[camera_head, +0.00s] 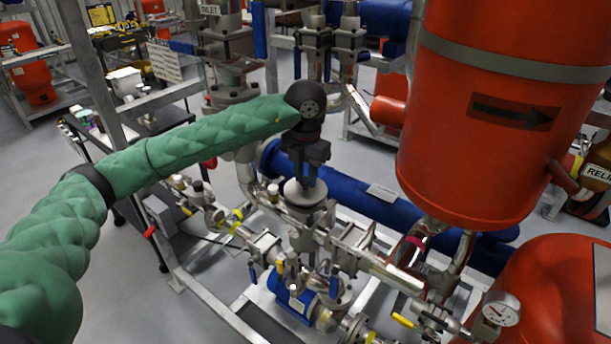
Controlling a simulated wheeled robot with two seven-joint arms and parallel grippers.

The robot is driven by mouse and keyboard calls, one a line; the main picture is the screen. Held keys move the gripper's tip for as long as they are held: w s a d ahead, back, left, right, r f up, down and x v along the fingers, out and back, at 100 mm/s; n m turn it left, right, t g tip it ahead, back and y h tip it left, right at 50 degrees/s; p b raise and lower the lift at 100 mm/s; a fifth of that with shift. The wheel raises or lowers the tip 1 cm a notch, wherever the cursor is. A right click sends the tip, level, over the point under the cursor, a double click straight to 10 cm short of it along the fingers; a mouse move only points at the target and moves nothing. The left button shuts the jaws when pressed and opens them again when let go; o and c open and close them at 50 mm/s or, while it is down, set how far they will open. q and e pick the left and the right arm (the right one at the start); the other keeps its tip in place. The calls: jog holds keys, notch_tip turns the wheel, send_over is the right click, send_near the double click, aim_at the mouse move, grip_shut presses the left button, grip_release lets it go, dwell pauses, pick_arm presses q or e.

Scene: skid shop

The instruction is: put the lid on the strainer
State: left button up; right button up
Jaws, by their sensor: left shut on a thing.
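My left gripper (308,176) comes down from the end of my green-sleeved arm and points at the floor. It is shut on the lid (303,194), a grey round disc directly below its fingers. The strainer (302,222) is a metal body in the pipe run right under the lid. The lid hides the strainer's top, and I cannot tell whether the two touch or a small gap is left. My right gripper is not in view.
A large red tank (470,150) stands close on the right, with a pressure gauge (501,309) below it. A long blue cylinder (385,205) lies behind the strainer. Valves and pipes crowd both sides. A dark cart (150,122) stands at the left.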

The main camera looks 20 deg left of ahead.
pick_arm(q)
jog(key=shift+b, duration=0.35)
dwell(0.7)
jog(key=shift+f+b, duration=1.2)
jog(key=shift+b, duration=0.2)
dwell(0.4)
jog(key=o, duration=1.2)
jog(key=shift+r+p, duration=1)
jog(key=shift+r, duration=2.75)
